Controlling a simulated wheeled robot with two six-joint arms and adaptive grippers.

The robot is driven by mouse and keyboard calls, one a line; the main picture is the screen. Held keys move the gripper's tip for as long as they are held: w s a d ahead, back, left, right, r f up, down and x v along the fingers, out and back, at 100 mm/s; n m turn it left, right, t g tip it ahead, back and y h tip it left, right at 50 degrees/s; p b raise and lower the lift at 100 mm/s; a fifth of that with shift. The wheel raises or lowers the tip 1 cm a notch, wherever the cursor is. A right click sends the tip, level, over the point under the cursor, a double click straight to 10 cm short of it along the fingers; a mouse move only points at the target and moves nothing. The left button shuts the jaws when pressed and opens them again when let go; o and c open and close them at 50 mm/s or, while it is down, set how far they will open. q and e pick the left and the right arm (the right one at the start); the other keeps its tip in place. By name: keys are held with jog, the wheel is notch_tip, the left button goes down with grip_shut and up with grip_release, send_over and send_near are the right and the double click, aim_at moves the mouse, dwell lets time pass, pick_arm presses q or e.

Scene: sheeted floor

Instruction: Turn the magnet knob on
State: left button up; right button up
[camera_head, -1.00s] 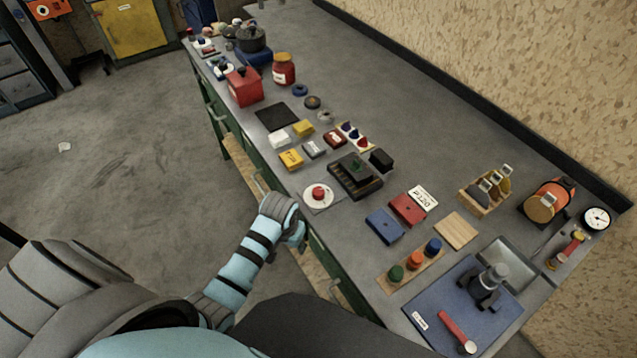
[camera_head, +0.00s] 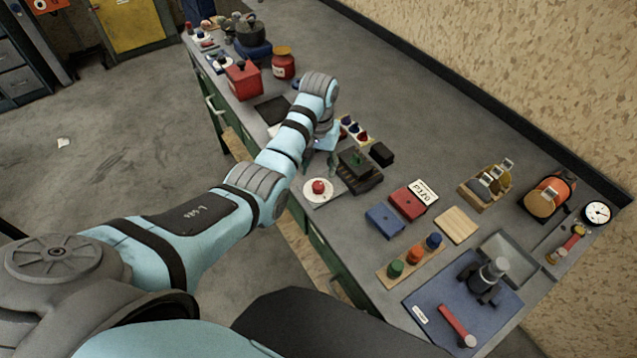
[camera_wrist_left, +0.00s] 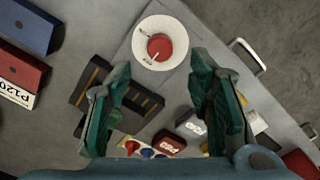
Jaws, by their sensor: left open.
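The red knob (camera_head: 318,187) sits at the centre of a white round dial (camera_head: 309,194) on a flat grey plate near the bench's front edge. In the left wrist view the knob (camera_wrist_left: 160,47) and its white dial (camera_wrist_left: 145,28) show at the top, beyond the fingertips. My left gripper (camera_wrist_left: 162,68) is open and empty, with its two green fingers spread apart. In the head view this gripper (camera_head: 325,157) hangs over the bench behind the dial, partly hidden by my forearm. A dark grooved block (camera_head: 355,179) is beside the dial. My right gripper is out of view.
Blue (camera_head: 383,221) and red (camera_head: 407,203) boxes lie to the right, near a wooden board (camera_head: 457,225). Colored knobs on a white card (camera_wrist_left: 146,153) and small labelled blocks (camera_wrist_left: 168,144) lie close below the gripper. A drawer handle (camera_wrist_left: 248,55) projects from the bench front.

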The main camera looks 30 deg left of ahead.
aim_at(319, 185)
pick_arm(q)
notch_tip(319, 185, down, 7)
jog(key=shift+f+b, duration=0.2)
jog(key=shift+b, duration=0.6)
jog(key=shift+r, duration=0.1)
grip_shut()
